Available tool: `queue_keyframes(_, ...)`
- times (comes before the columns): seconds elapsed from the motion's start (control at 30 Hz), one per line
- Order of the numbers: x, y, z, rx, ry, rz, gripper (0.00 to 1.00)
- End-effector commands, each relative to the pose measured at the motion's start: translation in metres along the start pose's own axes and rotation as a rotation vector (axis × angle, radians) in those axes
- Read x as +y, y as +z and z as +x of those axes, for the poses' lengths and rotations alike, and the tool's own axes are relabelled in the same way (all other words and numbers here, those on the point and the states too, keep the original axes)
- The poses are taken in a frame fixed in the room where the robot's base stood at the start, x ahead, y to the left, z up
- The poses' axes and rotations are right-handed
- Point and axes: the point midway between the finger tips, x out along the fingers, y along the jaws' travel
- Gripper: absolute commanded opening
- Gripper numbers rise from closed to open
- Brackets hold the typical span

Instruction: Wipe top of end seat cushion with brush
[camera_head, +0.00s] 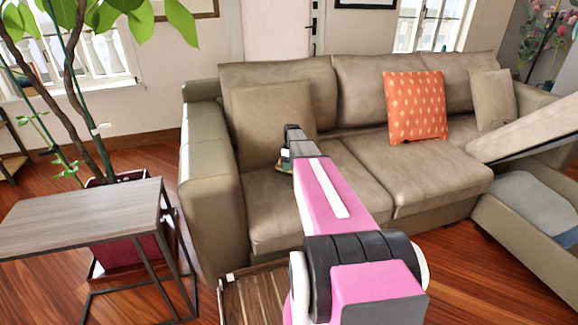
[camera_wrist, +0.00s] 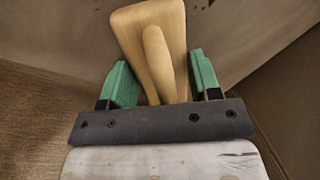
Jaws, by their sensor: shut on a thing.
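The wooden brush (camera_wrist: 148,24) is between the green fingers of my gripper (camera_wrist: 160,85) in the wrist view, its pale handle running between them. My gripper is shut on it. The brown seat cushion (camera_wrist: 268,75) lies close around the brush in that view; whether the brush touches it is hidden. In the head view my pink arm reaches forward to the left end of the sofa. There my gripper (camera_head: 285,166) is mostly hidden behind the arm, over the left end seat cushion (camera_head: 265,200). Only a small part of the brush shows there.
A beige pillow (camera_head: 262,120) leans on the backrest just behind my gripper. The sofa's left armrest (camera_head: 212,190) is close by. A side table (camera_head: 80,212) and a potted plant stand left. A slatted wooden table (camera_head: 262,298) is below my arm. The right seat section (camera_head: 535,125) is lifted.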

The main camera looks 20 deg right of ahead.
Motion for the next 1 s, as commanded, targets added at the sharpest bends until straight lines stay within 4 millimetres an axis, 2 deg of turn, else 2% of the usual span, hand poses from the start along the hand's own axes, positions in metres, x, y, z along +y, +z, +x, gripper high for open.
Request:
queue_keyframes(0.77,0.003,0.0,0.013,0.0,0.0,0.0,0.38)
queue_keyframes(1.0,-0.002,0.004,0.014,0.0,0.0,0.0,0.38)
